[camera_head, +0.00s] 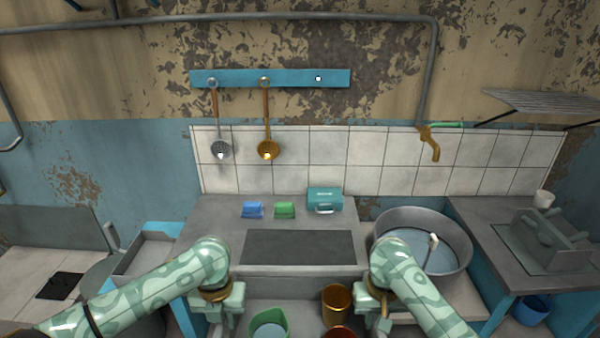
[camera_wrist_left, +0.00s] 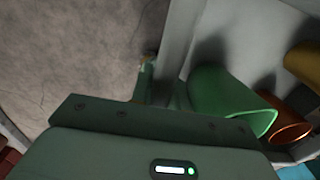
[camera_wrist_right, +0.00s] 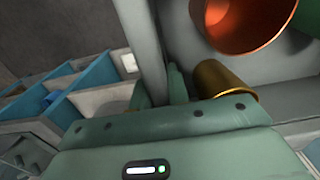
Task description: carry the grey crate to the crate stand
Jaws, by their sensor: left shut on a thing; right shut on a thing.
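The grey crate (camera_head: 302,312) is at the bottom middle of the head view, in front of the counter, between my grippers; its near part is cut off. It holds a green cup (camera_head: 268,326), a brass cup (camera_head: 336,300) and a copper cup (camera_head: 340,332). My left gripper (camera_head: 222,304) is shut on its left wall, whose rim (camera_wrist_left: 178,45) shows in the left wrist view. My right gripper (camera_head: 371,302) is shut on its right wall, whose rim (camera_wrist_right: 146,50) shows in the right wrist view. I cannot tell which surface is the crate stand.
A dark flat rectangle (camera_head: 300,247) lies on the grey counter (camera_head: 215,222). Behind it are a blue block (camera_head: 252,210), a green block (camera_head: 285,210) and a teal box (camera_head: 324,200). A large metal basin (camera_head: 457,265) stands right. A side table (camera_head: 494,240) is farther right.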

